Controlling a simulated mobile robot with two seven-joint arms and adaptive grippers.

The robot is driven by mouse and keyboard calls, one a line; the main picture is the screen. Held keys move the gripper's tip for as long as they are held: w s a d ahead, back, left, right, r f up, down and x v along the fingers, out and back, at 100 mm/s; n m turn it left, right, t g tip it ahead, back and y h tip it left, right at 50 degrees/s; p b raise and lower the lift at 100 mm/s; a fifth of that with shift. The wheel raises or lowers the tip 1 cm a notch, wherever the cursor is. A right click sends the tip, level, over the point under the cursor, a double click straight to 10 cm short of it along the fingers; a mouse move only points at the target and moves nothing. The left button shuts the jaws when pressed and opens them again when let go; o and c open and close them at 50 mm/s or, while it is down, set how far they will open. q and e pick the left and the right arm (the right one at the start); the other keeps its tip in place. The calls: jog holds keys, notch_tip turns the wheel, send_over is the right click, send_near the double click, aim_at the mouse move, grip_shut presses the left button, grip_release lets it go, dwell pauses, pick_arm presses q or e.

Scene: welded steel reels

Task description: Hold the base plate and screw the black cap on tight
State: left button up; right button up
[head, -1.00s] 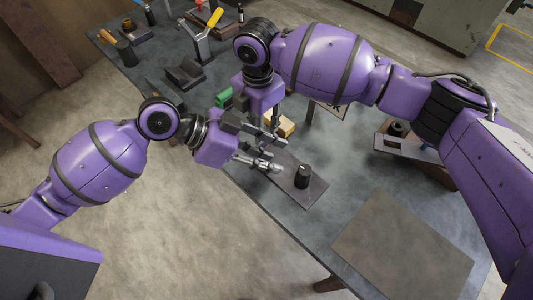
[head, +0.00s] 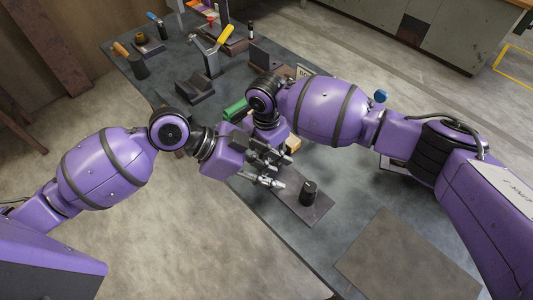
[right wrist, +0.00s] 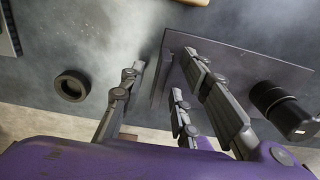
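The flat dark base plate (head: 313,213) lies on the grey table near its front edge. The black cap (head: 308,188) stands upright on it as a short cylinder; plate (right wrist: 240,62) and cap (right wrist: 272,98) also show in the right wrist view. My left gripper (head: 277,172) is open at the plate's left end, its fingers apart and short of the cap. My right gripper (right wrist: 166,72) is open, with a plate edge showing between its fingers and the cap to their right. In the head view my right gripper's fingertips are largely hidden. Contact with the plate cannot be told.
A black ring (right wrist: 71,85) lies on the table left of the right fingers. A yellow-handled clamp (head: 215,50) stands farther back. A flat sheet (head: 405,258) lies at the front right.

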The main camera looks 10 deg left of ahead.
grip_shut()
jog(key=c, duration=0.6)
grip_release()
jog(key=shift+c, duration=0.2)
grip_shut()
dwell(1.2)
pick_arm(q)
jog(key=shift+o, duration=0.5)
